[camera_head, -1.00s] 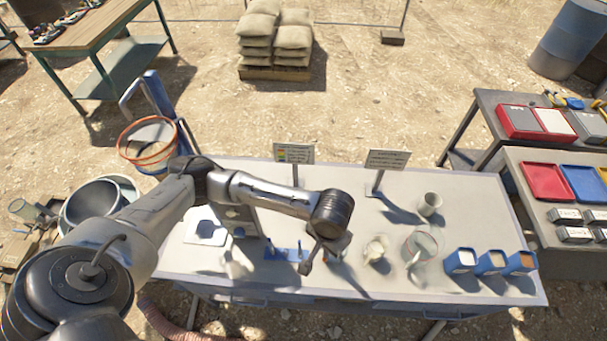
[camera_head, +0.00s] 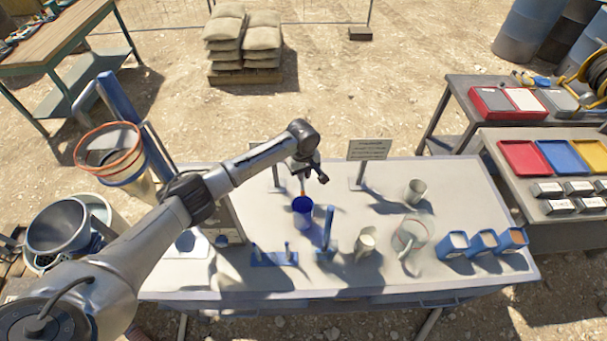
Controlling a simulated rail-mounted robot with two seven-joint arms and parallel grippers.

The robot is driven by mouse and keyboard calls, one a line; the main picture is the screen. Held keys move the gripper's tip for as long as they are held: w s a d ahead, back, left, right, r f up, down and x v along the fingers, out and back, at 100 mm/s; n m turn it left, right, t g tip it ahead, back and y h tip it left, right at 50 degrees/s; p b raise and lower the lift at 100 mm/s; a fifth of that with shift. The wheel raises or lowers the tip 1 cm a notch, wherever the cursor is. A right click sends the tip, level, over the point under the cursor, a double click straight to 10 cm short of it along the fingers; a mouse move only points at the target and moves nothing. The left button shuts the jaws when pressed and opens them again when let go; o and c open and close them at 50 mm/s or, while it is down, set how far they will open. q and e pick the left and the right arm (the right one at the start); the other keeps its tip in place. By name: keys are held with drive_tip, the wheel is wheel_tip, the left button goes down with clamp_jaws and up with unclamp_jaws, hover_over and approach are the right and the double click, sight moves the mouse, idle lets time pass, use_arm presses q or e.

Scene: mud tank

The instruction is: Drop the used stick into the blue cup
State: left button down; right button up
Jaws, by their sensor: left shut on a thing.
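The dark blue cup (camera_head: 302,207) stands upright on the grey-white table, left of its middle. My left arm reaches in from the left, and its gripper (camera_head: 303,174) is above the cup, pointing down. The gripper is shut on the thin stick (camera_head: 303,188), whose orange lower part hangs down at the cup's mouth. I cannot tell whether the tip is inside the rim or just over it. The fingers are small and partly hidden by the wrist. My right gripper is not in view.
A blue stand (camera_head: 327,240) is just right of the cup, and a low blue rack (camera_head: 273,256) is in front. A cream jug (camera_head: 365,241), a clear beaker (camera_head: 411,236), a grey cup (camera_head: 415,191) and small blue boxes (camera_head: 483,242) stand to the right. A sign (camera_head: 369,149) stands behind.

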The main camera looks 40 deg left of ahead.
sight(303, 191)
use_arm(q)
drive_tip(key=shift+f+b, duration=2.8)
drive_tip(key=shift+b, duration=0.35)
drive_tip(key=shift+f+b, duration=0.7)
drive_tip(key=shift+f, duration=1.8)
drive_tip(key=c, duration=1.4)
unclamp_jaws()
drive_tip(key=shift+c, duration=0.2)
drive_tip(key=o, duration=0.3)
drive_tip(key=shift+o, duration=0.7)
drive_tip(key=o, duration=1)
